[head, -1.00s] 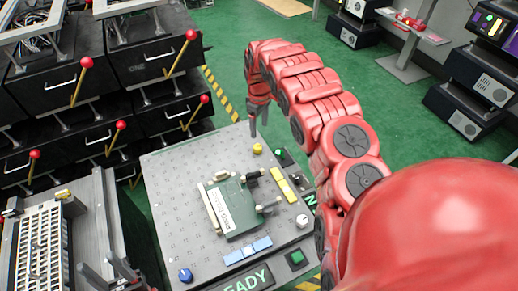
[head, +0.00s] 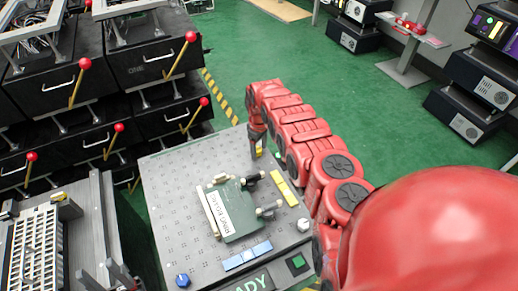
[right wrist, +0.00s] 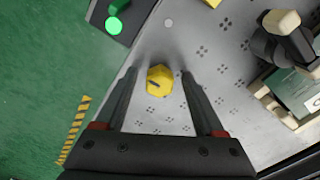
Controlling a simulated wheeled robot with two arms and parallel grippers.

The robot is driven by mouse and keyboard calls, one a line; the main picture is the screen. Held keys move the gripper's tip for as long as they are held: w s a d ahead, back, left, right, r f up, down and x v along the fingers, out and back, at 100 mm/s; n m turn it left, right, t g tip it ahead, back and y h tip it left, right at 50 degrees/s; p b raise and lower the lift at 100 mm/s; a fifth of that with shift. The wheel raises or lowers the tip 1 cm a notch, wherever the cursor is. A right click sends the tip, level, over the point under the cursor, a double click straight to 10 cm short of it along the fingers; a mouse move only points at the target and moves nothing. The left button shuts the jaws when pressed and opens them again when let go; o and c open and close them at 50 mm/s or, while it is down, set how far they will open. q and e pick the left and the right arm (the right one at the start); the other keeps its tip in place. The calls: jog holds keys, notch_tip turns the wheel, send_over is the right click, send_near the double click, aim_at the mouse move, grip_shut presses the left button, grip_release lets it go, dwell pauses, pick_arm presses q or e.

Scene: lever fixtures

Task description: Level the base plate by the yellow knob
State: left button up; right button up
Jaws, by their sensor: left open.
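The grey perforated base plate (head: 172,190) lies in the middle of the head view; I cannot tell its tilt. The yellow knob (head: 258,152) is at its far corner, partly hidden by my right gripper (head: 257,143). In the right wrist view the yellow knob (right wrist: 159,80) sits between the two fingers of my right gripper (right wrist: 160,72), with a gap on each side. That gripper is open around it. My left gripper (head: 97,272) is open and empty at the lower left, away from the plate.
A green board (head: 240,215) is mounted on the plate. A blue knob (head: 183,281) and a white knob (head: 304,225) are at other corners. Yellow (head: 285,188) and blue blocks (head: 247,255) line two edges. Black drawers with red-tipped levers (head: 85,62) stand at left.

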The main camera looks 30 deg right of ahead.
grip_shut()
dwell(0.3)
jog(key=m+p, duration=0.1)
jog(key=m, duration=0.1)
jog(key=shift+a+m+p, duration=0.2)
jog(key=shift+m+p, duration=0.15)
jog(key=shift+m, duration=0.05)
jog(key=m, duration=0.3)
jog(key=shift+s+m+p, duration=0.1)
jog(key=shift+m+p, duration=0.2)
jog(key=shift+p, duration=0.05)
jog(key=m, duration=0.2)
jog(key=shift+a+f+m, duration=0.1)
jog(key=shift+m, duration=0.3)
jog(key=m+b, duration=0.1)
jog(key=m, duration=0.2)
jog(key=shift+a+m, duration=0.15)
jog(key=shift+m, duration=0.15)
jog(key=m, duration=0.1)
jog(key=m+b, duration=0.1)
jog(key=m, duration=0.2)
jog(key=shift+w+a+b, duration=0.1)
jog(key=shift+w+b, duration=0.15)
jog(key=shift+b, duration=0.05)
jog(key=shift+m+b, duration=0.6)
jog(key=shift+m, duration=0.9)
